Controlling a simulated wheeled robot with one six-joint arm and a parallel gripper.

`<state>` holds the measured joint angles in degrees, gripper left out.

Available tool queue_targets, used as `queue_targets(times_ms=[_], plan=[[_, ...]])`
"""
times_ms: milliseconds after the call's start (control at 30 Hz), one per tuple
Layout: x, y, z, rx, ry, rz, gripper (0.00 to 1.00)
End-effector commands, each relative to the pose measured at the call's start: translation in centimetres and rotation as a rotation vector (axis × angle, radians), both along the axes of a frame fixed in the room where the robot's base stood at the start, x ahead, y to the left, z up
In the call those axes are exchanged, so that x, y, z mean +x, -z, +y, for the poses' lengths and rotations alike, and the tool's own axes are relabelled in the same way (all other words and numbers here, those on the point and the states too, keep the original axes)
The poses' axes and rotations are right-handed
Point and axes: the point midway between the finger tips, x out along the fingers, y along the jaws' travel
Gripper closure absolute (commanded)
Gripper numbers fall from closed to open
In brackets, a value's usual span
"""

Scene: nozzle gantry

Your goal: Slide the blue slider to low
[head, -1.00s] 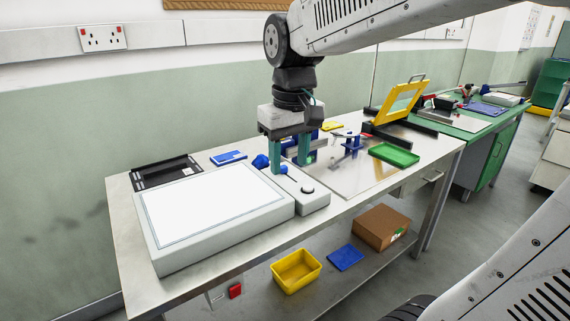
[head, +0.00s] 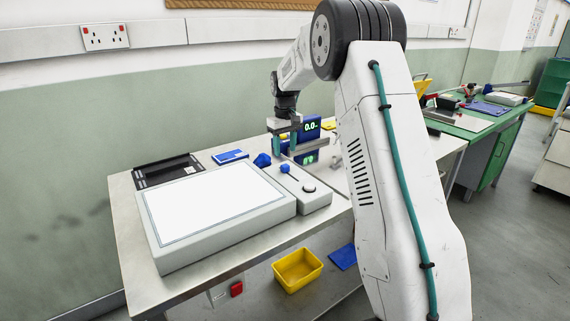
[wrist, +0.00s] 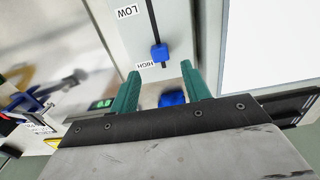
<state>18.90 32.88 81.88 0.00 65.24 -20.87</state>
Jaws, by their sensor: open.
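The blue slider (wrist: 160,52) sits on a dark slot in a pale control box (head: 312,203). In the wrist view it is at the HIGH (wrist: 145,65) end, and the LOW label (wrist: 127,12) is by the far part of the slot. The slider also shows as a small blue knob in the head view (head: 284,168). My gripper (wrist: 161,71) is open, its two teal fingers apart with nothing held. The slider appears just beyond the fingertips, between their lines. In the head view my gripper (head: 285,150) is behind the control box.
A blue lump (head: 262,160) lies behind the box; a blue shape (wrist: 172,98) also shows between the fingers. A white-topped panel (head: 215,208) is left of the box. A digital display (head: 310,127) stands behind. My arm hides the bench's right part.

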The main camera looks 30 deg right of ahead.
Motion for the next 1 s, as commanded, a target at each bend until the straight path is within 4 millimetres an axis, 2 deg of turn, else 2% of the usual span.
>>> queue_targets(times_ms=[200,400,767,933,1000], plan=[[-0.1,3.7,0.1,0.001,0.000,0.004,0.53],[-0.1,6.0,0.1,0.000,0.000,0.001,0.53],[-0.1,6.6,0.1,0.000,0.000,0.000,0.53],[-0.1,6.6,0.1,0.000,0.000,0.000,1.00],[-0.1,6.6,0.1,0.000,0.000,0.000,1.00]])
